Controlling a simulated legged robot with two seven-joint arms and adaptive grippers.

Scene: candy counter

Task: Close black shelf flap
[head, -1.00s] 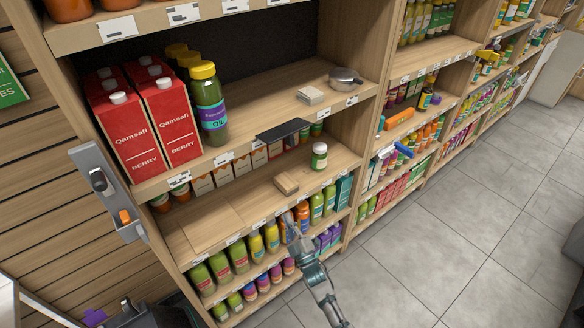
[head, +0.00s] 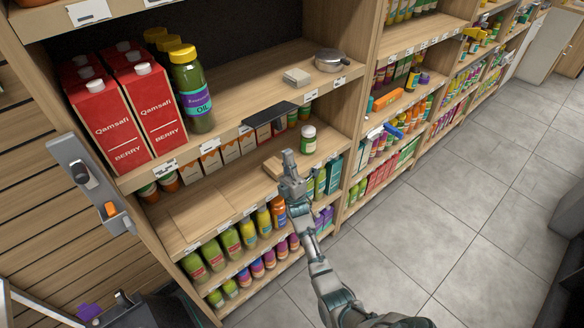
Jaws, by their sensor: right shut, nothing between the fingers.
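The black flap (head: 269,114) sticks out, roughly flat, at the front edge of the middle shelf, above a row of small boxes and jars. My right gripper (head: 289,157) is shut and empty. In the picture it is just below the flap, with a visible gap between them, and its fingers point up toward the shelf. It partly covers a small wooden block (head: 271,168) on the lower shelf. Whether it touches the block I cannot tell. My left gripper is not in view.
A white jar with green contents (head: 308,139) stands right of my right gripper. Red cartons (head: 112,122) and an oil bottle (head: 192,92) stand on the shelf left of the flap. A metal pan (head: 329,61) is at the right. The tiled floor (head: 460,220) is clear.

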